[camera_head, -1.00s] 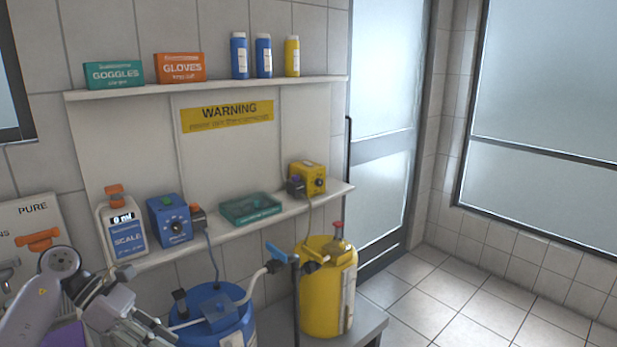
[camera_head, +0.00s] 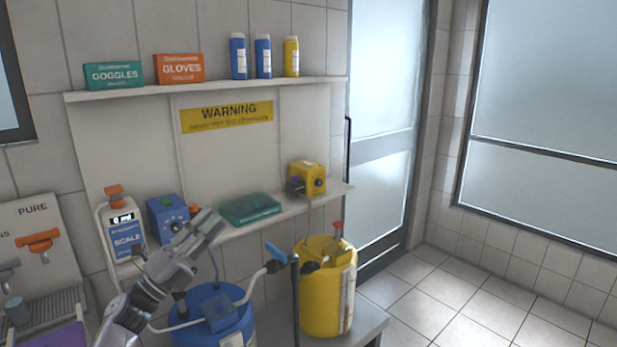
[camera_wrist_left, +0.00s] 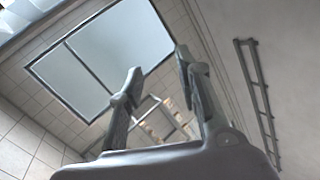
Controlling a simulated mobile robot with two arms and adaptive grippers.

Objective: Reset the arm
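My left gripper (camera_head: 208,225) is in front of the lower shelf in the head view, overlapping the blue dosing box (camera_head: 160,214) in the picture. It points up and to the right. In the left wrist view, its two fingers (camera_wrist_left: 157,85) stand apart with nothing between them, so it is open and empty. Behind the fingers show a window (camera_wrist_left: 105,50) and tiled wall. My right gripper is in neither view.
A blue canister (camera_head: 215,312) and a yellow canister (camera_head: 325,300) stand below the lower shelf (camera_head: 290,207). The floor at right (camera_head: 460,300) is clear.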

